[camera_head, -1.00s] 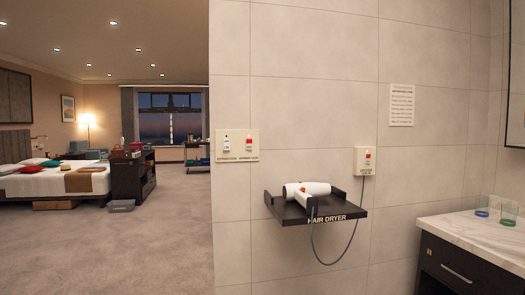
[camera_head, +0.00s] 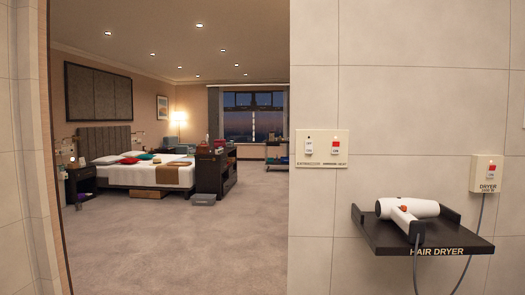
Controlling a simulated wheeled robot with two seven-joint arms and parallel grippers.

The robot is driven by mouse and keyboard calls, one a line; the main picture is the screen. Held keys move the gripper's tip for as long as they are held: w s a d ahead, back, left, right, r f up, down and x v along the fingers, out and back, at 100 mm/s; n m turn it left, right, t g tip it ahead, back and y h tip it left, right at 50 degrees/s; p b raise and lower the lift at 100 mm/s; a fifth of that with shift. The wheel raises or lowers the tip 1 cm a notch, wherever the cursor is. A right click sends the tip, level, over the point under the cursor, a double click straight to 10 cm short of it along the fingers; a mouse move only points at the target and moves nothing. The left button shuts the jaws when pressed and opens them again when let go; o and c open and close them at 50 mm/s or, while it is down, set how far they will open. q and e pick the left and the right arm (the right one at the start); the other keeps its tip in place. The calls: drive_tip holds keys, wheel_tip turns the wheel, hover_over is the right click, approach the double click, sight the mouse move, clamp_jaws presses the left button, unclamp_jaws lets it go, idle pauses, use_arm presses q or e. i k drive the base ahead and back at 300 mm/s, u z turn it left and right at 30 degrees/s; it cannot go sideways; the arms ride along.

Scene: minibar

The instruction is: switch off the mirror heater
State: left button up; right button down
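A cream switch panel (camera_head: 322,149) is on the tiled wall, right of the doorway edge. It carries two rocker switches. The left switch (camera_head: 309,148) is white and seems to read OFF. The right switch (camera_head: 336,147) has a lit red part and seems to read ON. The labels under them are too small to read surely, so I cannot tell for certain which is the mirror heater. Neither of my grippers is in view.
A black shelf (camera_head: 375,238) marked HAIR DRYER juts from the wall below right, holding a white hair dryer (camera_head: 407,209) with a cord. A separate dryer switch box (camera_head: 486,173) is at the right. Left, a doorway opens onto carpet (camera_head: 200,245), a bed and a dark cabinet (camera_head: 216,174).

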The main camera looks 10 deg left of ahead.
sight(336, 149)
drive_tip(key=u, duration=0.25)
drive_tip(key=i, duration=1.45)
drive_tip(key=z, duration=0.7)
